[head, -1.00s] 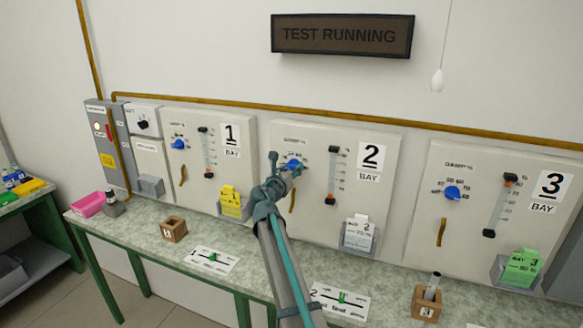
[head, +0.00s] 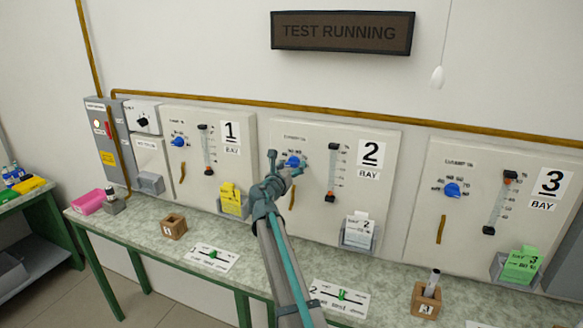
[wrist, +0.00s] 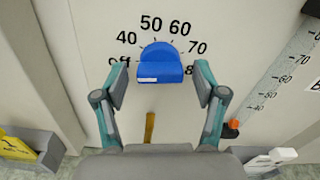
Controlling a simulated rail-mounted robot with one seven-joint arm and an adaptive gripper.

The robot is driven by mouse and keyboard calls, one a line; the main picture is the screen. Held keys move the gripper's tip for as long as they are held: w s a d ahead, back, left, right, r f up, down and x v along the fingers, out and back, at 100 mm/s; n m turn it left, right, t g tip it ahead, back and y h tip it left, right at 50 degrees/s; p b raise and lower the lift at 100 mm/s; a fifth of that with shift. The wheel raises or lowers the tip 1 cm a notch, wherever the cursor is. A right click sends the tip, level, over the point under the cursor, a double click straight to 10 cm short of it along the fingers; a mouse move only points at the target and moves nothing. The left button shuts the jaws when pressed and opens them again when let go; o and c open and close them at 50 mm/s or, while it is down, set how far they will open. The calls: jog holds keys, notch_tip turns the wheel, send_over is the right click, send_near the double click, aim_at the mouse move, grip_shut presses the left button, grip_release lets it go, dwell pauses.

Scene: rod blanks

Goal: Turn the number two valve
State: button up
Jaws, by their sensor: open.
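The number two valve is a blue knob (head: 293,161) on the bay 2 panel (head: 312,140). In the wrist view the knob (wrist: 160,63) sits under a dial marked off, 40, 50, 60, 70 and partly hidden 80. A white mark is on its lower left face. My gripper (wrist: 159,82) is open, with one finger on each side of the knob's lower part and a visible gap on both sides. In the head view my gripper (head: 284,174) is at the panel, just below and left of the knob, partly hidden by my arm.
A gauge (head: 333,173) with an orange marker stands right of the knob. A brass handle (wrist: 149,127) is below it. A card holder (head: 358,232) hangs lower right. Bay 1 panel (head: 207,150) and bay 3 panel (head: 470,200) flank it. A TEST RUNNING sign (head: 342,33) is above.

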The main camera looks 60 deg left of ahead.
jog(key=v, duration=1.1)
jog(key=shift+s+d, duration=0.2)
jog(key=shift+d, duration=0.05)
